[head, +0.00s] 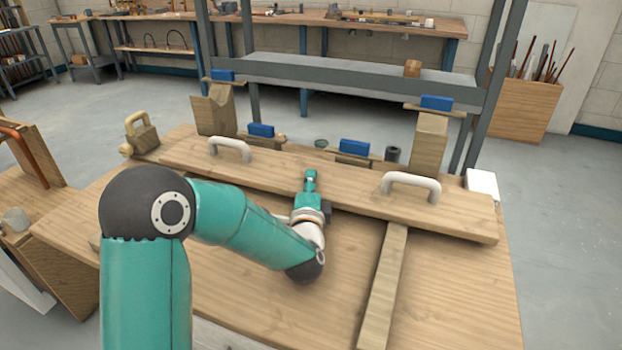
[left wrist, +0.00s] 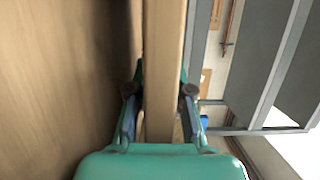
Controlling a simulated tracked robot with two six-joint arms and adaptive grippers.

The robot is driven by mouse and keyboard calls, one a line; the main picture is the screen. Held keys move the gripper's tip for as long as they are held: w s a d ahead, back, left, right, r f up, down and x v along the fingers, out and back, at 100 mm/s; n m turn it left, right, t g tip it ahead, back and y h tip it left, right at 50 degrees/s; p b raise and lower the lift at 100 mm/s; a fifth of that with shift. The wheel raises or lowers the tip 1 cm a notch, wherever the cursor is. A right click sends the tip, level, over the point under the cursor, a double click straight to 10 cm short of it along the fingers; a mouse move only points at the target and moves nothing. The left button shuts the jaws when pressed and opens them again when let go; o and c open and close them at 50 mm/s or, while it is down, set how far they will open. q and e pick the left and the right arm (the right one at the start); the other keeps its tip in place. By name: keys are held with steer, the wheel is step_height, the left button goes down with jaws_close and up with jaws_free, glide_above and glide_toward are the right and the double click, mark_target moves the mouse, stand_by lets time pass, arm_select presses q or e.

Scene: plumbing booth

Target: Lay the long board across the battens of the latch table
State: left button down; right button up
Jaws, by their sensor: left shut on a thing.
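The long board (head: 350,193) is a pale wooden plank with two white handles (head: 230,148) on top. It lies crosswise over the latch table (head: 460,300), passing over the far end of a batten (head: 384,290). Whether it touches that batten, I cannot tell. My left gripper (head: 311,182) is shut on the board near its middle, between the handles. In the left wrist view, the board (left wrist: 163,50) runs between the fingers of my left gripper (left wrist: 162,92). My arm hides part of the table. My right gripper is out of view.
Wooden posts (head: 429,145) and blue blocks (head: 354,147) stand behind the board. A wooden block with a looped handle (head: 142,138) sits at the table's left corner. A grey metal frame (head: 350,75) rises behind. The table's front right is clear.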

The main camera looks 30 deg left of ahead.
arm_select(q)
steer(key=shift+r, duration=0.2)
steer(key=c, duration=1.1)
jaws_free()
steer(key=shift+f, duration=0.2)
steer(key=shift+o, duration=0.2)
steer(key=shift+s+d, duration=0.1)
steer(key=v, duration=0.8)
steer(key=shift+d, duration=0.1)
steer(key=shift+b+v, duration=0.9)
steer(key=shift+v, duration=0.25)
steer(key=shift+s+d+f+b, duration=0.1)
steer(key=shift+s+d+b, duration=0.1)
steer(key=shift+s+b, duration=0.3)
steer(key=shift+s, duration=0.15)
